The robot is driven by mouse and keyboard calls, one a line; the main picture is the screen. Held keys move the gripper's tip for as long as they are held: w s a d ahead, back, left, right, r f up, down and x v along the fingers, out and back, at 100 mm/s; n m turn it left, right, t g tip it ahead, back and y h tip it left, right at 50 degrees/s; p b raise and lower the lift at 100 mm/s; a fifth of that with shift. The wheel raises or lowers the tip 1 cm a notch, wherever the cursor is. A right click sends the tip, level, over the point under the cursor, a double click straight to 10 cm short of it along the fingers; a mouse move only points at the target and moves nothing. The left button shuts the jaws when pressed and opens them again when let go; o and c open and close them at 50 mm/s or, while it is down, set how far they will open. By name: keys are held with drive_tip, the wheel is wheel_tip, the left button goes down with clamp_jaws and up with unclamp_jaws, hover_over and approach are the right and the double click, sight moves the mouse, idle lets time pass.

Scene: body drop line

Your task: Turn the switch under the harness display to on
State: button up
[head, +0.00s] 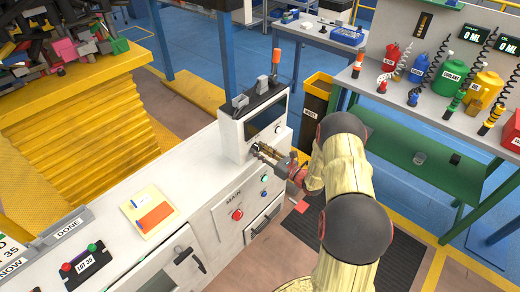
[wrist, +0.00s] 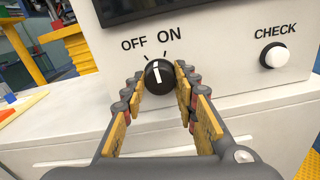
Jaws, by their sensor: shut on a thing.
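The harness display (head: 264,118) is a dark screen on a white box at the back of the white bench. Its lower edge shows in the wrist view (wrist: 165,8). Below it, in the wrist view, is the switch (wrist: 158,75), a round black knob with a white pointer line, under the labels OFF and ON. The pointer stands nearly upright; I cannot tell exactly which mark it lines up with. My gripper (wrist: 158,84) has a finger on each side of the knob and is shut on it. In the head view my gripper (head: 262,151) hides the switch.
A white CHECK button (wrist: 275,55) sits right of the switch. An orange-topped lamp (head: 275,62) stands on the box.

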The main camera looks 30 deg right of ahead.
drive_tip(key=m+p, duration=0.2)
drive_tip(key=m, duration=0.3)
drive_tip(key=shift+m+p, duration=0.35)
drive_tip(key=shift+m, duration=0.05)
idle(0.3)
drive_tip(key=o, duration=1.2)
drive_tip(key=shift+c, duration=0.2)
drive_tip(key=v, duration=1.2)
